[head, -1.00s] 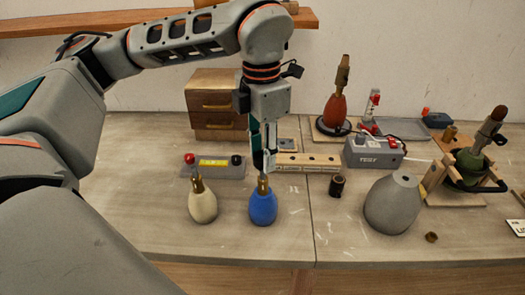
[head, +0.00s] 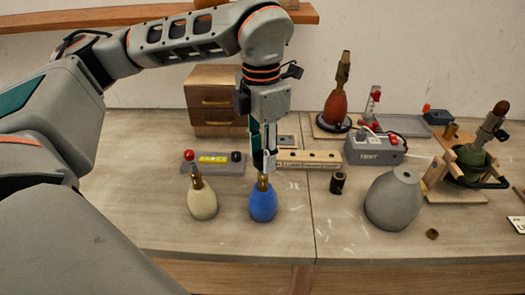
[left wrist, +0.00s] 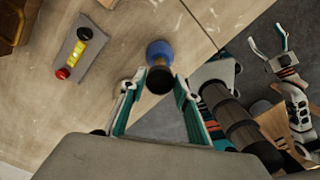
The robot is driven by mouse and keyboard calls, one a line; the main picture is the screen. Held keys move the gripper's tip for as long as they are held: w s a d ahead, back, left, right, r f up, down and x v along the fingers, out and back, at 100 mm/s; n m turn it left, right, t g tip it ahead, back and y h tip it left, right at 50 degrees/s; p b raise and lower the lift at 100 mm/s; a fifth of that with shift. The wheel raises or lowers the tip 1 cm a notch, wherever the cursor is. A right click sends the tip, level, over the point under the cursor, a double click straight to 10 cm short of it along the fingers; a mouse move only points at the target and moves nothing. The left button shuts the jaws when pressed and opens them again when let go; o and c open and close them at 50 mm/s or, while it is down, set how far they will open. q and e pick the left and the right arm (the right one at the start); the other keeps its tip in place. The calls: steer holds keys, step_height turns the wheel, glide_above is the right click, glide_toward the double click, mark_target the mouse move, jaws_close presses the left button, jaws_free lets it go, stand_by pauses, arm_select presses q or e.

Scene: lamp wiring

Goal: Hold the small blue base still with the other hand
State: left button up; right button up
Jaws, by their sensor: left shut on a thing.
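The small blue base (head: 263,203) stands upright on the table with a brass neck on top; it also shows in the left wrist view (left wrist: 159,50). My left gripper (head: 264,166) points straight down over it. In the left wrist view, the gripper's fingers (left wrist: 157,84) sit on both sides of the dark, brass-edged top piece of the blue base and are shut on it. My right gripper (left wrist: 267,42) shows only in the left wrist view, at the right, with its fingers apart and nothing between them.
A cream base (head: 202,204) stands close left of the blue one. Behind lie a grey block with a yellow label (head: 213,162) and a wooden strip (head: 309,160). A large grey base (head: 393,200) and a small dark cylinder (head: 338,183) stand to the right. The table front is clear.

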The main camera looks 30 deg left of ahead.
arm_select(q)
steer(key=o, duration=1.1)
step_height(320, 180, up, 12)
